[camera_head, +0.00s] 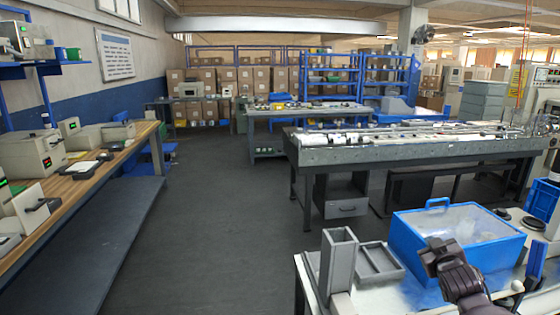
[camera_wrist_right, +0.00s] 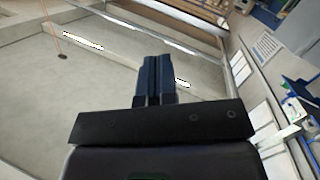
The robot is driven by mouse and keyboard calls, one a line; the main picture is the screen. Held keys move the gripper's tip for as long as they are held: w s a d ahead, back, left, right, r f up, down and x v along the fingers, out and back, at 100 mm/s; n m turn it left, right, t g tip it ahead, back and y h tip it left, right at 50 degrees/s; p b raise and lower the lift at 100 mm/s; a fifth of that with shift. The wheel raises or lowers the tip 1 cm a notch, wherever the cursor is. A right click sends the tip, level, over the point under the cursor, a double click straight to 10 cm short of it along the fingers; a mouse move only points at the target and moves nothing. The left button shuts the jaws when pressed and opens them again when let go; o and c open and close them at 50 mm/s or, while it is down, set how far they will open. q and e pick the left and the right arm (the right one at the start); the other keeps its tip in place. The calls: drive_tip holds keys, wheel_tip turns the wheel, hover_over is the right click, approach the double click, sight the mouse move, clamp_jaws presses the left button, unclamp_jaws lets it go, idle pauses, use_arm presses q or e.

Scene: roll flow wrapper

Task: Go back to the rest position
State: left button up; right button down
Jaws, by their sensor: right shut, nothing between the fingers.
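My right gripper (camera_head: 436,252) is in the lower right of the head view, in front of the blue box with the clear lid. In the right wrist view its two dark fingers (camera_wrist_right: 160,75) lie side by side, shut with nothing between them. That wrist view looks up toward the ceiling and a wall. My left gripper is in no view.
A blue box with a clear lid (camera_head: 460,222), a grey upright holder (camera_head: 339,260) and a small grey tray (camera_head: 380,262) stand on the near white table. A long workbench (camera_head: 400,152) is beyond. A wooden bench (camera_head: 75,185) runs along the left. The grey floor (camera_head: 220,220) between is clear.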

drive_tip(key=s+a+f+y, duration=0.4)
drive_tip(key=s+a+f, duration=0.8)
drive_tip(key=s+a, duration=0.3)
drive_tip(key=s+a+f+g, duration=0.1)
drive_tip(key=s+f+g, duration=0.1)
drive_tip(key=s+f, duration=0.3)
drive_tip(key=s+a+f+m+g, duration=0.1)
drive_tip(key=s+f, duration=0.4)
drive_tip(key=s, duration=0.8)
drive_tip(key=shift+s+a+f+m+g, duration=0.3)
drive_tip(key=shift+a+g, duration=0.25)
drive_tip(key=shift+g, duration=0.15)
